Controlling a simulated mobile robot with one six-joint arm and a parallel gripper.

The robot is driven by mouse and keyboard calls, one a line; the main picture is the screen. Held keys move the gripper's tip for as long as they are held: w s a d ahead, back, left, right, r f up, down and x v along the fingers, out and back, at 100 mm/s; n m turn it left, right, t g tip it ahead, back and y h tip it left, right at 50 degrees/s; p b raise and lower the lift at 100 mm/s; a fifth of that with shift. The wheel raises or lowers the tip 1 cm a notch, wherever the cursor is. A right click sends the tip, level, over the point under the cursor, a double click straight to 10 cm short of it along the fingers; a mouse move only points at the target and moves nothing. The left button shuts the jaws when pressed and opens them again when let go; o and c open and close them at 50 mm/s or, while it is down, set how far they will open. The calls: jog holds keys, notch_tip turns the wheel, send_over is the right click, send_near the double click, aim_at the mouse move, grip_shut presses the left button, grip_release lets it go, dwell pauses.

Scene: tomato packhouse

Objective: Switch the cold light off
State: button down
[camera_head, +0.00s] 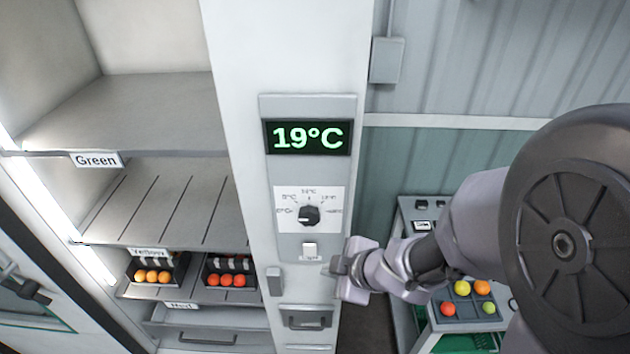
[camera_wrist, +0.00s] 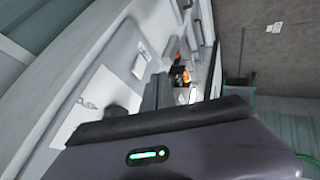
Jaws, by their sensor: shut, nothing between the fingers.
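The cold light switch is a small white rocker (camera_head: 309,249) on the grey control panel (camera_head: 283,258), below the dial, with a small label under it that is too small to read surely. My gripper (camera_head: 336,268) is shut and empty. In the head view it is just right of and slightly below the rocker, near the panel's right edge; I cannot tell whether it touches the panel. In the wrist view my dark fingers (camera_wrist: 157,92) point along the white cabinet front. Bright strips (camera_head: 95,270) glow at the cabinet's left inner side.
Above the rocker are a black dial (camera_head: 309,215) and a green display (camera_head: 307,137) reading 19°C. A handle (camera_head: 306,319) sits below. Shelves (camera_head: 130,110) with tomato crates (camera_head: 230,280) are at left. A sorting table (camera_head: 470,325) with coloured tomatoes stands at right, behind my arm.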

aim_at(311, 246)
jog(key=w+a+f+b, duration=0.2)
jog(key=w+f, duration=0.3)
jog(key=w, duration=0.3)
jog(key=shift+a, duration=0.35)
jog(key=shift+w+r+p, duration=0.3)
jog(key=shift+w+p, duration=0.05)
jog(key=shift+p, duration=0.3)
jog(key=shift+f, duration=0.1)
jog(key=shift+r+p, duration=0.7)
jog(key=shift+r, duration=0.05)
